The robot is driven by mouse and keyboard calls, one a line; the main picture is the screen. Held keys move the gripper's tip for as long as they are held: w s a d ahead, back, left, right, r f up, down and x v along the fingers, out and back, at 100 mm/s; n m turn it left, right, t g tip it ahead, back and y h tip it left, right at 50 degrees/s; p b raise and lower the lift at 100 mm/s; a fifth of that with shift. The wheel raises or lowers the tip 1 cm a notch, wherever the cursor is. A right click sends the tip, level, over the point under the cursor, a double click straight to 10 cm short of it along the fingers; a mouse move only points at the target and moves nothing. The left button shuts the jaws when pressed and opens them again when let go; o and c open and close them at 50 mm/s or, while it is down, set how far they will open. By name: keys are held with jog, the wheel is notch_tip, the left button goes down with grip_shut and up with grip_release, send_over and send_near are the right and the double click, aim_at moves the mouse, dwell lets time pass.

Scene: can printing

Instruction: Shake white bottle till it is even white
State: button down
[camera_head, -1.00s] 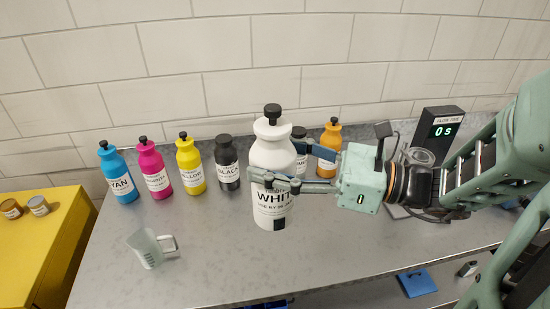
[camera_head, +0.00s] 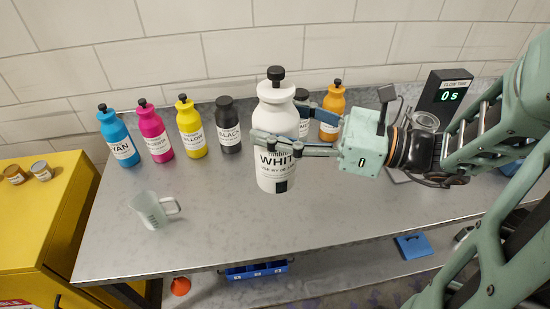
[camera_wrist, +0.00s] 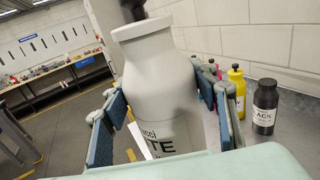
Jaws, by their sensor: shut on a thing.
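The white bottle (camera_head: 276,120) has a black cap and a white label with black lettering. It stands upright in front of the bottle row in the head view, and fills the middle of the wrist view (camera_wrist: 162,85), tilted a little there. My gripper (camera_head: 281,146) comes from the right and is shut on the bottle's body, with fingers on both sides. In the wrist view the blue finger pads flank the bottle. The bottle appears held above the table, though its base gap is hard to judge. The bottle's contents cannot be seen.
Cyan (camera_head: 118,138), magenta (camera_head: 153,133), yellow (camera_head: 190,128) and black (camera_head: 228,126) bottles stand behind, left. A clear jug (camera_head: 153,210) stands front left. A timer (camera_head: 444,97) reads 0 s.

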jog(key=shift+s+a+r, duration=0.1)
jog(key=shift+s+r, duration=0.15)
jog(key=shift+r, duration=0.7)
notch_tip(320, 180, down, 6)
notch_tip(320, 180, up, 6)
jog(key=shift+f, duration=0.1)
jog(key=shift+s+f, duration=0.1)
jog(key=shift+s, duration=0.05)
notch_tip(320, 180, down, 6)
jog(key=r, duration=0.1)
notch_tip(320, 180, up, 5)
jog(key=shift+r, duration=0.2)
jog(key=f, duration=0.5)
jog(key=shift+w+f, duration=0.2)
jog(key=shift+f, duration=0.15)
jog(key=shift+w, duration=0.1)
